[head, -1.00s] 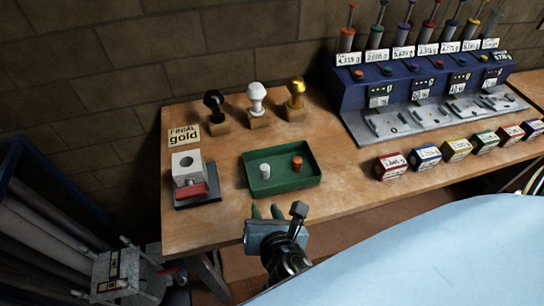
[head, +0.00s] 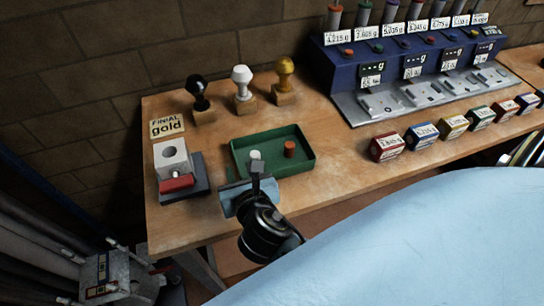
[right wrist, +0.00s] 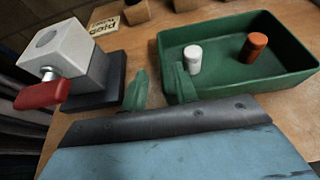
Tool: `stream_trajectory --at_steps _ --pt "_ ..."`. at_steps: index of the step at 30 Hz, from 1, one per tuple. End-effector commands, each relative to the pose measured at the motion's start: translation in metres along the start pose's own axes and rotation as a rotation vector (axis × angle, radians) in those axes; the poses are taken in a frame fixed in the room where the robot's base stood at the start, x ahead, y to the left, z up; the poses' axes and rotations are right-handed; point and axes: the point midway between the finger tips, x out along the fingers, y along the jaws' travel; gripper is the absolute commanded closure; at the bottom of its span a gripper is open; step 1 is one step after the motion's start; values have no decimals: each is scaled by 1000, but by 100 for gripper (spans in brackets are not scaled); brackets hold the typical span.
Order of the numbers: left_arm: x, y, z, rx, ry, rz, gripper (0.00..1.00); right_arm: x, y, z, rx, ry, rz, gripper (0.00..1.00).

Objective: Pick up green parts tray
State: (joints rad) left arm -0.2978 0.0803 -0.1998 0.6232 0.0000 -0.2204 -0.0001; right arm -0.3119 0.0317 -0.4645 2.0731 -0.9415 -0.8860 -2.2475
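The green parts tray (head: 304,172) sits on the wooden bench in the head view. It holds a white cylinder (head: 256,155) and an orange-brown cylinder (head: 289,149), both upright. My right gripper (head: 241,184) is at the tray's near left corner and partly hides that corner. In the right wrist view its two green fingers (right wrist: 159,82) stand apart with nothing visibly gripped. My left gripper is not in view.
A grey block with a red handle (head: 175,183) stands close left of the tray. Black, white and gold finials (head: 285,75) stand behind, beside a "FINIAL gold" card (head: 167,125). Several labelled boxes (head: 387,147) and a blue dispenser (head: 400,60) are right. Bare bench lies between tray and boxes.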

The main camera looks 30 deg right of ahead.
Motion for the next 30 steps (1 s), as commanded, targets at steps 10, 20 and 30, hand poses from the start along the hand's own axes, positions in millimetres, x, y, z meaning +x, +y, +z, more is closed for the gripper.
stream_trajectory --at_steps 10,20,30 --pt "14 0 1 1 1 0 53 46 0 -8 1 -1 0 71" --pt "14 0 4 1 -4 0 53 51 0 -8 1 1 1 74" --pt "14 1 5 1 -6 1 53 50 0 -8 1 1 1 100"
